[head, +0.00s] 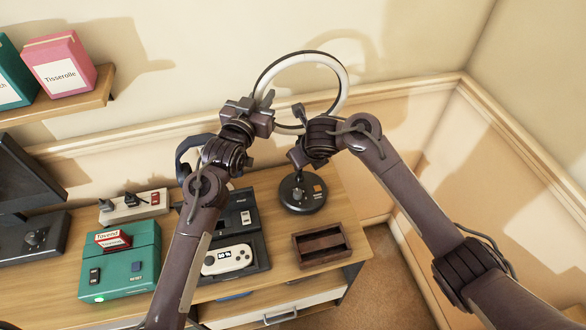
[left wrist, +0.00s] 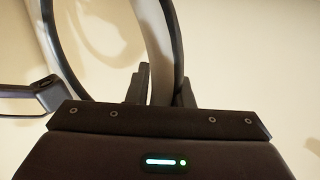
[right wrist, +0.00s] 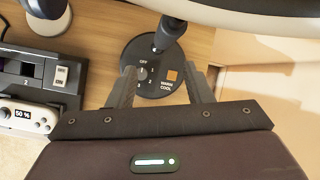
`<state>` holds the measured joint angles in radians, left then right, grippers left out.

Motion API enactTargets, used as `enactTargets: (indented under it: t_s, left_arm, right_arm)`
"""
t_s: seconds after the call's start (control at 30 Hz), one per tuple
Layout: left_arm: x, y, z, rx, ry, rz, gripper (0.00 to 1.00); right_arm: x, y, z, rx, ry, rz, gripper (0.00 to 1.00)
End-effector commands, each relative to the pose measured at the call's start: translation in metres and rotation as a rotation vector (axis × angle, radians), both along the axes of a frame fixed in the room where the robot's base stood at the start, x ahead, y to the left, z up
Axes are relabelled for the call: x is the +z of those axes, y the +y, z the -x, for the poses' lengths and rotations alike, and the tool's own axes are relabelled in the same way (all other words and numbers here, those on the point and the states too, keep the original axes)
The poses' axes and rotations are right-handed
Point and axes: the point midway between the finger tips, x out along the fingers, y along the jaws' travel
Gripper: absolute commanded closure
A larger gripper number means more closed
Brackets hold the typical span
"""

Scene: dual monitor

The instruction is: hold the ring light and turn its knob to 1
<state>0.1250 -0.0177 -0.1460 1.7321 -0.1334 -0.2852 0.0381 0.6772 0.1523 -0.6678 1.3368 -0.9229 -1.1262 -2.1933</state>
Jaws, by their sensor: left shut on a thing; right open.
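The ring light's white ring (head: 346,82) with dark rim stands against the wall in the head view. My left gripper (head: 268,101) is shut on the ring's left side; the left wrist view shows the ring (left wrist: 157,40) passing between its fingers (left wrist: 162,88). The round black base (head: 302,204) stands on the desk. In the right wrist view its small knob (right wrist: 141,74) sits amid OFF, 1 and 2 marks, beside an orange square and WARM/COOL lettering. My right gripper (right wrist: 160,82) is open above the base, its fingers apart. The knob's exact pointing is too small to tell.
A wooden tray (head: 298,259) lies right of a black console dock with a white handheld (head: 228,260). The wall is close behind; the desk's right edge is near the base.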

Motion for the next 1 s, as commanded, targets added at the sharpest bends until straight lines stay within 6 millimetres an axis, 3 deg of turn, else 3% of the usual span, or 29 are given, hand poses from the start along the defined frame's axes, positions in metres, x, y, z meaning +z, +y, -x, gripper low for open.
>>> enactTargets:
  t_s: [0.03,0.1,0.27,0.5,0.7,0.87,1.0]
  left_arm:
    - [0.000,0.000,0.000,0.001,0.000,0.000,1.00]
    - [0.000,0.000,0.000,0.001,0.000,0.000,1.00]
    - [0.000,0.000,0.000,0.000,0.000,0.000,1.00]
    - [0.000,0.000,0.000,0.001,0.000,0.000,1.00]
    - [0.000,0.000,0.000,0.001,0.000,0.000,1.00]
    - [0.000,0.000,0.000,0.000,0.000,0.000,1.00]
    - [0.000,0.000,0.000,0.000,0.000,0.000,1.00]
  right_arm:
    - [0.012,0.003,-0.007,0.057,-0.045,0.016,0.54]
    - [0.016,0.015,-0.006,0.123,-0.070,0.007,0.54]
    - [0.008,0.027,0.007,0.236,-0.046,-0.023,0.54]
    - [-0.020,0.000,0.030,0.294,0.083,-0.024,0.54]
    - [-0.032,-0.017,0.040,0.293,0.150,-0.021,0.54]
    - [-0.046,-0.015,0.038,0.291,0.161,-0.022,0.54]
    - [-0.070,-0.007,0.032,0.292,0.161,-0.021,0.54]
